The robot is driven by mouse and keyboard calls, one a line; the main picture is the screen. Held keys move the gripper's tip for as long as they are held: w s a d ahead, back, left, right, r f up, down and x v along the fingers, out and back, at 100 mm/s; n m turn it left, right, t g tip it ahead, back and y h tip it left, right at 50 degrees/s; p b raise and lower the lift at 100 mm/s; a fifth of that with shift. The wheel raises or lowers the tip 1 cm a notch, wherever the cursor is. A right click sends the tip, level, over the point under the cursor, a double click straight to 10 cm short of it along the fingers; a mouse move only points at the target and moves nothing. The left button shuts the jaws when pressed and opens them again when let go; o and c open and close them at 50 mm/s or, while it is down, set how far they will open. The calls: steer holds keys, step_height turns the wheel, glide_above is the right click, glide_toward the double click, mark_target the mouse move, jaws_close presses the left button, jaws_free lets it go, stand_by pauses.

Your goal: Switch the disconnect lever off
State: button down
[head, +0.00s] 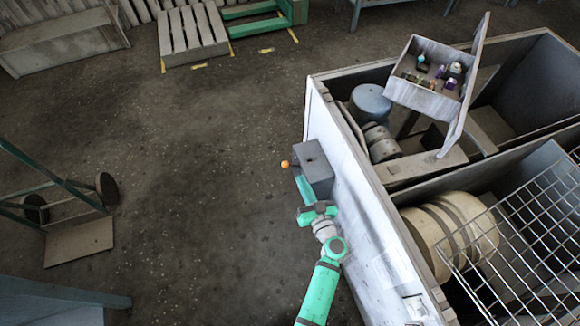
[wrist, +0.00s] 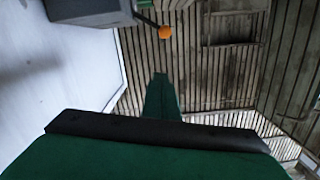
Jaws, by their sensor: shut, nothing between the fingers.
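The disconnect is a grey box (head: 314,167) on the outer white wall of the blower housing. Its lever ends in an orange knob (head: 285,164), just left of the box in the head view. In the wrist view the box (wrist: 88,8) is at the top left, and a dark lever arm leads to the orange knob (wrist: 165,33). My gripper (head: 299,179) is shut and empty, beside the box and just below the knob in the picture. In the wrist view its closed fingers (wrist: 161,76) point toward the knob, with a visible gap between them.
The white housing wall (head: 345,200) runs close along my arm's right side. An open control box (head: 420,95), drums and a wire grille (head: 530,225) lie beyond it. A hand truck (head: 80,205) stands at left. The floor between is clear.

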glide_above(291, 165)
steer(key=s, duration=0.4)
step_height(291, 165, down, 3)
steer(key=shift+w+a+f, duration=0.15)
steer(key=shift+f, duration=0.3)
steer(key=shift+w+a+f, duration=0.1)
steer(key=shift+w+f, duration=0.05)
steer(key=shift+f, duration=0.25)
steer(key=shift+d, duration=0.15)
